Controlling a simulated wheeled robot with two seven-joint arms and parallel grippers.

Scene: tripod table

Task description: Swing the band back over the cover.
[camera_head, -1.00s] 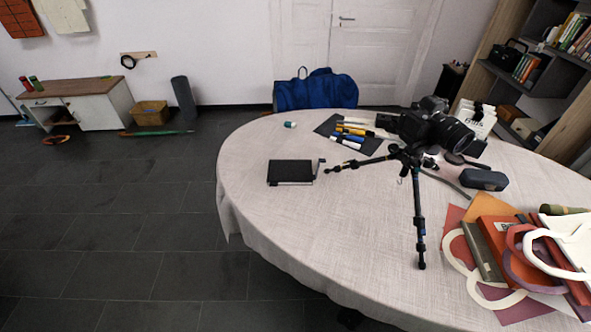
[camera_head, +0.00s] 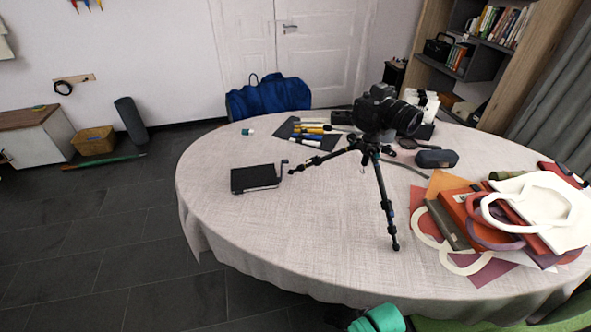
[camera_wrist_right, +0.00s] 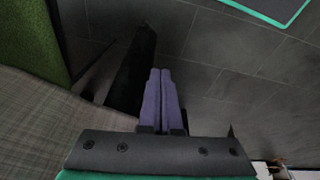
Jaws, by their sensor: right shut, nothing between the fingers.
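A black notebook (camera_head: 254,179) lies closed on the left part of the round table (camera_head: 250,225). Its band (camera_head: 283,168) appears as a thin dark loop standing out past the notebook's right edge, beside the cover and not over it. In the right wrist view, my right gripper (camera_wrist_right: 160,75) has its two purple fingers pressed together with nothing between them. It hangs over the dark floor, beside the tablecloth and away from the notebook. The notebook is not in the wrist view. My left gripper is in neither view.
A camera on a black tripod (camera_head: 388,212) stands right of the notebook, one leg reaching close to the band. Pens on a dark mat (camera_head: 290,130) lie behind. Bags and books (camera_head: 540,210) fill the right side. The table front is clear. A green chair (camera_wrist_right: 25,40) is near the right gripper.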

